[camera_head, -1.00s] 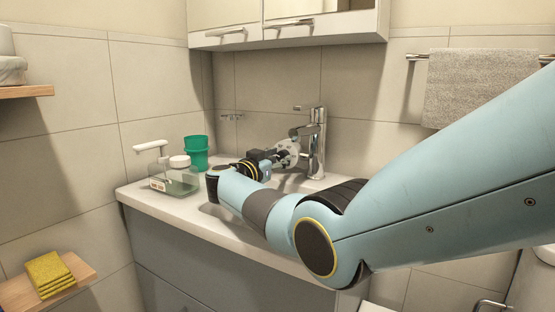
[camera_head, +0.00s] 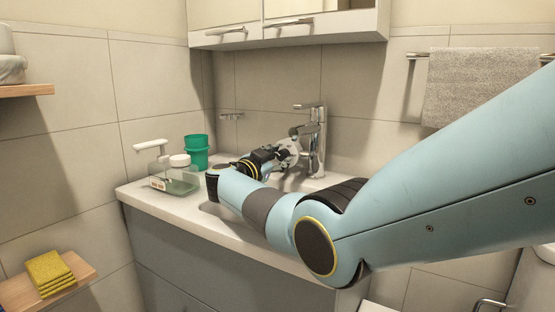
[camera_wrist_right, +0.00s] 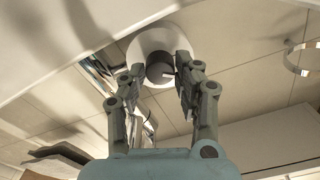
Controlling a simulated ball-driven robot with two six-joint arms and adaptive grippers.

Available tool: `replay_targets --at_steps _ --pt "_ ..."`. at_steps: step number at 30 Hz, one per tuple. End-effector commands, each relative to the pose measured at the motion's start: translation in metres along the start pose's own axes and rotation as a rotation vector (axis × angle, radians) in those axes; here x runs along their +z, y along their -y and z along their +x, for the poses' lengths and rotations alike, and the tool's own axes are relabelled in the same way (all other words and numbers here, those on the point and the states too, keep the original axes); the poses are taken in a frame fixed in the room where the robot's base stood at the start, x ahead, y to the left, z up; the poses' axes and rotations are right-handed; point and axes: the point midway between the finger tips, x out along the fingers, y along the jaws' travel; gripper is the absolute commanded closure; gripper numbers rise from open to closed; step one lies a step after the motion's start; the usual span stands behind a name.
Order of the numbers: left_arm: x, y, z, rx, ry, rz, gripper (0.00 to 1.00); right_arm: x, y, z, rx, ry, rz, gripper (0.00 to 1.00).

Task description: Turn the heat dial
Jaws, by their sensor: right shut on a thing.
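The heat dial (camera_wrist_right: 159,70) is a round dark grey knob with a pale mark, set on a white round plate (camera_wrist_right: 149,40) in the right wrist view. My right gripper (camera_wrist_right: 160,64) has one finger on each side of the knob and is shut on it. In the head view this gripper (camera_head: 287,153) is beside the chrome tap, and the dial is hidden or too small to make out there. My left gripper is not in view.
The chrome tap (camera_head: 317,140) stands close to my right gripper on the washbasin counter (camera_head: 150,200). A green cup (camera_head: 195,142) and a soap dispenser (camera_head: 172,180) stand at the counter's left. A mirror cabinet (camera_head: 340,27) hangs above; a grey towel (camera_head: 475,85) hangs at right.

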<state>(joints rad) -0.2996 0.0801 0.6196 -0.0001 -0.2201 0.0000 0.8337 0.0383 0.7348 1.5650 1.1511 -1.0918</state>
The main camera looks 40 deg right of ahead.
Motion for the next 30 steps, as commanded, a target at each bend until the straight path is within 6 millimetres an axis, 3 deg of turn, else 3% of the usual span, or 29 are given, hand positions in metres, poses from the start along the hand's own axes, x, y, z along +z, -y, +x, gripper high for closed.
replay_targets --at_steps 2,3,7,17,30 --pt "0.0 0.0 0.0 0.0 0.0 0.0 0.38 0.002 -0.001 -0.001 0.0 0.003 -0.002 1.0" --pt "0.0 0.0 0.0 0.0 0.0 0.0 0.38 0.002 -0.001 -0.001 0.0 0.003 -0.002 0.63" --pt "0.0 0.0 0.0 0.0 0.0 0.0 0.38 0.001 0.0 -0.001 0.0 0.002 -0.002 0.46" --pt "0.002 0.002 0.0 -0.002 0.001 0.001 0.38 0.001 0.0 -0.004 -0.001 0.001 -0.001 0.45" --pt "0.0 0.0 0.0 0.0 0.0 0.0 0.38 0.002 0.0 -0.07 -0.001 0.003 -0.001 0.45"
